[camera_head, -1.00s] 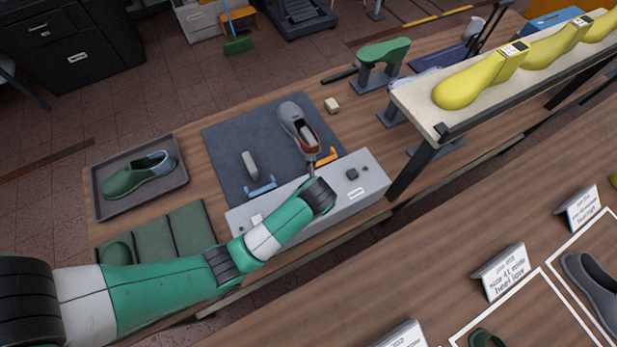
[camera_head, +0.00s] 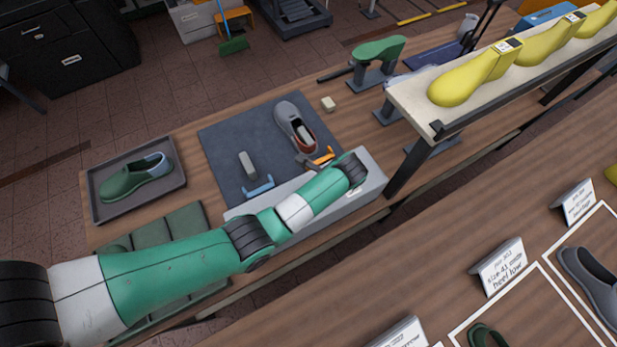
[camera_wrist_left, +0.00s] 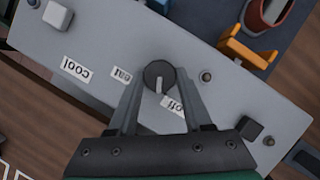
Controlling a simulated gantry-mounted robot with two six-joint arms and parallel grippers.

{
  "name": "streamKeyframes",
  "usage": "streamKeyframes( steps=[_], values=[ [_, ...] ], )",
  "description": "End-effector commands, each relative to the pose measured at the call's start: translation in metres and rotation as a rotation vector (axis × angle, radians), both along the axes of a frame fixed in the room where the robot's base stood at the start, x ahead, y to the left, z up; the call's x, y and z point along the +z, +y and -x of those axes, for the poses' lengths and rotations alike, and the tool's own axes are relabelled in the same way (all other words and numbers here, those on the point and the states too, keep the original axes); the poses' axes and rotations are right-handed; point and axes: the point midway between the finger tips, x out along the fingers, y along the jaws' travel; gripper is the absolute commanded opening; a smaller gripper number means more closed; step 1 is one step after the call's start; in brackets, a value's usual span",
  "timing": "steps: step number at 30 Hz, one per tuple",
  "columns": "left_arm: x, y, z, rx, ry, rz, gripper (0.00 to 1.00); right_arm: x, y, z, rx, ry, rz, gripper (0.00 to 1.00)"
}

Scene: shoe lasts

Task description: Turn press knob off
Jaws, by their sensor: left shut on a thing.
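The dark round press knob (camera_wrist_left: 159,75) sits on the grey control box (camera_wrist_left: 100,35), which also shows in the head view (camera_head: 376,183). My left gripper (camera_wrist_left: 160,80) has its fingers on both sides of the knob, shut on it. A white pointer mark on the knob points toward the gripper's base. Beside it is an upside-down label that appears to read "off" (camera_wrist_left: 172,103), partly covered by a finger. In the head view, my left wrist hides the knob and fingers. My right gripper is not in view.
The box also carries a white button (camera_wrist_left: 57,15), a dark square button (camera_wrist_left: 250,130) and a "cool" label (camera_wrist_left: 76,69). Behind it lie orange (camera_head: 322,158) and blue (camera_head: 258,187) brackets and a grey shoe (camera_head: 294,125). A shelf of yellow lasts (camera_head: 460,88) stands right.

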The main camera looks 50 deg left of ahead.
Motion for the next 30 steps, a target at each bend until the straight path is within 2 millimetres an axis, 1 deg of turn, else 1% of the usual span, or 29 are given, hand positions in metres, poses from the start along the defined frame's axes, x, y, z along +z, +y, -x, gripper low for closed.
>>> streamKeyframes(
  steps=[1, 6, 13, 21, 30],
  values=[
    [-0.002, 0.000, -0.001, 0.041, 0.000, 0.001, 0.00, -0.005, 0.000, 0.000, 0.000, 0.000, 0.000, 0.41],
    [-0.002, 0.001, -0.002, 0.168, 0.000, 0.000, 0.00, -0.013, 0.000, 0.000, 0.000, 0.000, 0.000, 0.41],
    [-0.001, 0.001, -0.003, 0.284, -0.001, 0.000, 0.00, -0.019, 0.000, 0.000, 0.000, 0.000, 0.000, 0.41],
    [0.000, 0.001, -0.002, 0.338, 0.000, 0.001, 0.00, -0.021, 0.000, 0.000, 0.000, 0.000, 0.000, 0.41],
    [0.000, 0.001, -0.002, 0.342, -0.001, 0.001, 0.00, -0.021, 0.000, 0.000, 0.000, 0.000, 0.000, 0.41]
  ],
)
